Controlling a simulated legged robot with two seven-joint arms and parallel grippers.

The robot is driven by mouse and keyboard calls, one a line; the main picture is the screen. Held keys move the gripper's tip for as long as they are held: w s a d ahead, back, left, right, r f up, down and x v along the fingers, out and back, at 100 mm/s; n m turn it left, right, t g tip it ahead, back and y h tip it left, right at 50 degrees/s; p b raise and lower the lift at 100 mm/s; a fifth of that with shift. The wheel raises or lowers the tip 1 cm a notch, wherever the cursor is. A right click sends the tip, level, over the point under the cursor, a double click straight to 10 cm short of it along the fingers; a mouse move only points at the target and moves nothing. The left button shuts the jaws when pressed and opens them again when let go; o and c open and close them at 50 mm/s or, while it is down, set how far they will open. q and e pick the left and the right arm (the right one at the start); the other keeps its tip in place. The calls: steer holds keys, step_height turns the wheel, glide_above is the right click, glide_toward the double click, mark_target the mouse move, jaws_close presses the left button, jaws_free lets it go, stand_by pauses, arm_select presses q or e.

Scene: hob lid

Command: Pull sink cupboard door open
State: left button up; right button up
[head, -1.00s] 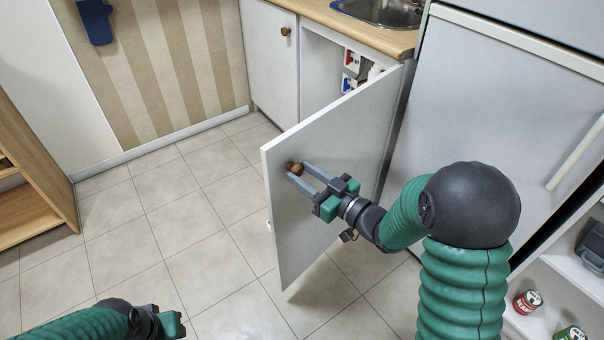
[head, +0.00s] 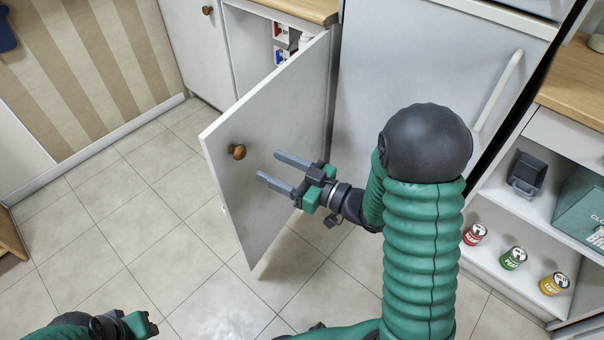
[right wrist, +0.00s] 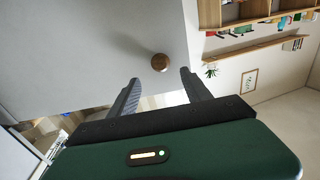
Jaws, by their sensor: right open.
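The sink cupboard door (head: 275,150) is a pale grey panel that stands wide open, swung out from the cupboard. Its round wooden knob (head: 237,152) is near the free edge; it also shows in the right wrist view (right wrist: 160,62). My right gripper (head: 269,170) is open and empty, in front of the door's outer face. Its fingertips point toward the knob but are apart from it. In the right wrist view the knob lies beyond the two fingers. My left gripper (head: 146,326) is at the bottom left, far from the door; its fingers are hardly visible.
The open cupboard (head: 258,45) shows red and blue items inside. A neighbouring closed door (head: 195,40) is to its left, and a fridge (head: 400,70) is to the right. Shelves with several cans (head: 513,258) stand at far right. The tiled floor (head: 130,220) is clear.

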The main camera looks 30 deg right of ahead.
steer(key=p+v, duration=0.4)
steer(key=v, duration=0.4)
steer(key=shift+s+d, duration=0.2)
steer(key=shift+s, duration=0.05)
